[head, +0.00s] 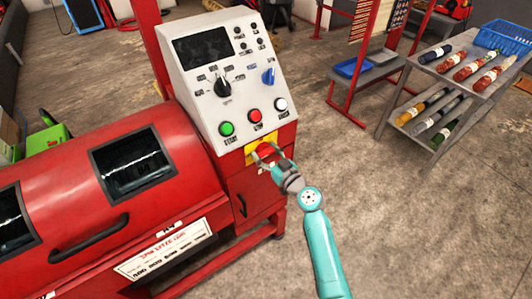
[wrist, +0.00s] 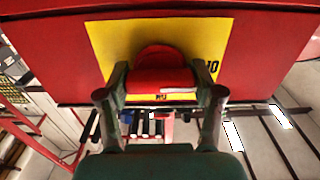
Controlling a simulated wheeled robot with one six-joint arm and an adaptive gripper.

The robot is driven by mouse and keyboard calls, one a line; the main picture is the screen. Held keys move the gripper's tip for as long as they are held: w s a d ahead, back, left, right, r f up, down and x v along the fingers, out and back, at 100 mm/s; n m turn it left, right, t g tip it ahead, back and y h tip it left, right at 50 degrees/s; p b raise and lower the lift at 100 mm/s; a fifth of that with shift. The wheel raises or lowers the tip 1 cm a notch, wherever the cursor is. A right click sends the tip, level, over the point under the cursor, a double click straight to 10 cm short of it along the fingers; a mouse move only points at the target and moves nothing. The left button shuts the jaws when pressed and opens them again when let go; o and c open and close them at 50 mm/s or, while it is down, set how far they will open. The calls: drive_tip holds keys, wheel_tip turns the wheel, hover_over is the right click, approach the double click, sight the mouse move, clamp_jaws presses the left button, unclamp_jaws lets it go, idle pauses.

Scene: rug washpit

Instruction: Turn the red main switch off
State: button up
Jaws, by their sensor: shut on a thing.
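The red main switch (wrist: 160,76) sits on a yellow plate (wrist: 112,42) on the front of the red machine cabinet. In the wrist view its grip bar lies level across the picture. My gripper (wrist: 160,92) is shut on the switch, with one finger at each end of the bar. In the head view the gripper (head: 267,154) reaches the yellow plate (head: 250,158) from the lower right, and its fingers partly hide the switch (head: 266,148). Part of the plate's lettering shows beside and below the switch, but most is covered.
Above the plate is a sloped control panel (head: 206,80) with a green button (head: 227,129), a red button (head: 255,116), a white button (head: 281,104) and knobs. A red drum machine (head: 75,190) fills the left.

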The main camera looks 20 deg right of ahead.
idle(0.3)
drive_tip(key=o, duration=1.2)
drive_tip(key=shift+c, duration=0.2)
drive_tip(key=v, duration=1.2)
